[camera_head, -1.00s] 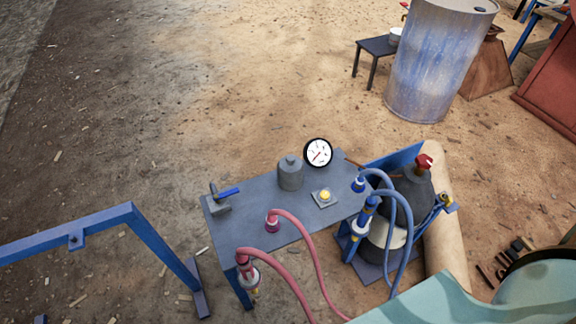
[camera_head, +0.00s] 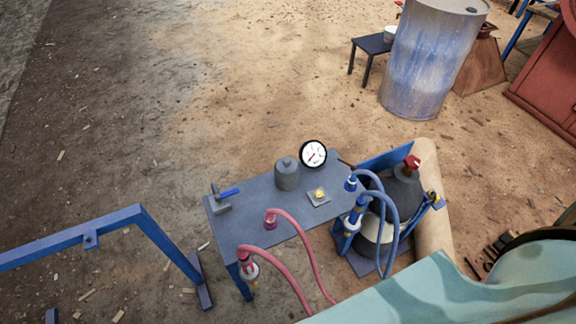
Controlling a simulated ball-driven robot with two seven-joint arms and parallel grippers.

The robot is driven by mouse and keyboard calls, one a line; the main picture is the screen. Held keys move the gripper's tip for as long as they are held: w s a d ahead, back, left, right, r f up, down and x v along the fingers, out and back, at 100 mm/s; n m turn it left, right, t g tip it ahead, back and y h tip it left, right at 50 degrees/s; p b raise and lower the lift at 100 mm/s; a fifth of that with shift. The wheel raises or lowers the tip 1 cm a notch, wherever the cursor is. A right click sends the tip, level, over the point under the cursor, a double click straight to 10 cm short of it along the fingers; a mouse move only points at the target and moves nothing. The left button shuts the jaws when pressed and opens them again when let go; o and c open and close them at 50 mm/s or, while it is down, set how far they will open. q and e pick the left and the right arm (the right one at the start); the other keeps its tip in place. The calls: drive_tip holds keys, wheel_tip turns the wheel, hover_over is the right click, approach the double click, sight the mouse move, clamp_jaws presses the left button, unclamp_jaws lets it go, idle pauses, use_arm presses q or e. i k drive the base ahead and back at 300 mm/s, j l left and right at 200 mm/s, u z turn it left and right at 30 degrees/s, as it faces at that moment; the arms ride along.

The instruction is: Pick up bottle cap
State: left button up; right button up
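A grey cylinder with a small rounded knob on top (camera_head: 287,175) stands upright on the blue-grey metal table (camera_head: 262,212); it looks like the bottle cap. It stands left of a round white gauge and clear of the other items on the table. A dark gas bottle with a red valve top (camera_head: 412,162) stands at the table's right end, partly hidden by blue hoses. Neither of my grippers is in view.
Near the cap are the gauge (camera_head: 313,154), a yellow button on a plate (camera_head: 319,194) and a blue-handled valve (camera_head: 222,201). Pink hoses (camera_head: 291,222) and blue hoses (camera_head: 395,205) cross the table's front and right. A blue frame (camera_head: 75,240) stands left.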

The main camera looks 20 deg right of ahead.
sight(286, 169)
drive_tip(key=i+l+u, duration=0.2)
drive_tip(key=l, duration=0.6)
drive_tip(key=l+u, duration=0.25)
drive_tip(key=l, duration=0.55)
